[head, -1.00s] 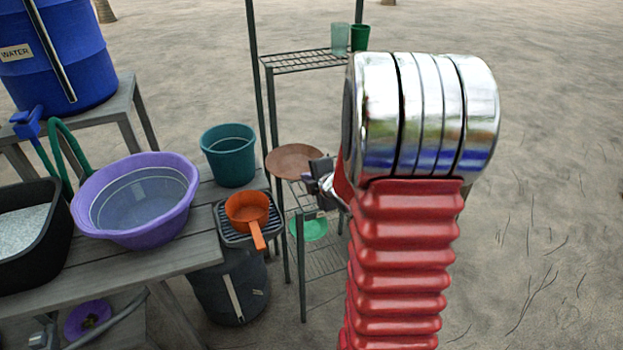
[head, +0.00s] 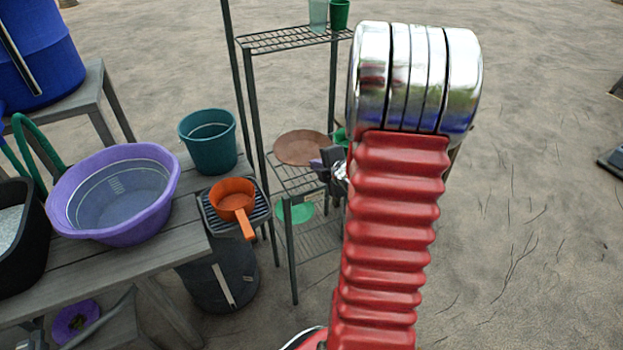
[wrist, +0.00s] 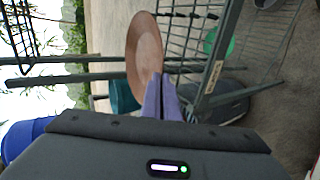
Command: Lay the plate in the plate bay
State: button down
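The plate (head: 300,148) is a round, brown clay disc. It is held roughly flat above the middle shelf (head: 292,182) of a dark wire rack, apart from it as far as I can tell. My gripper (head: 328,164) is at the plate's right edge, partly hidden behind my red arm. In the wrist view the purple fingers (wrist: 162,98) are closed together at the rim of the plate (wrist: 146,48). A small label (wrist: 213,78) sits on the rack's front rail, too small to read. I cannot tell for certain which shelf is the plate bay.
A green dish (head: 296,212) is on the lower shelf. Cups (head: 339,15) stand on the top shelf (head: 285,40). Left of the rack are an orange pan (head: 232,195), a teal bucket (head: 208,142) and a purple basin (head: 110,200). Rack posts stand close to the plate.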

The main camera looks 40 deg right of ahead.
jog(key=shift+f, duration=2.1)
jog(key=shift+f, duration=2.1)
jog(key=c, duration=2.5)
grip_release()
jog(key=shift+o, duration=0.9)
jog(key=v, duration=1.2)
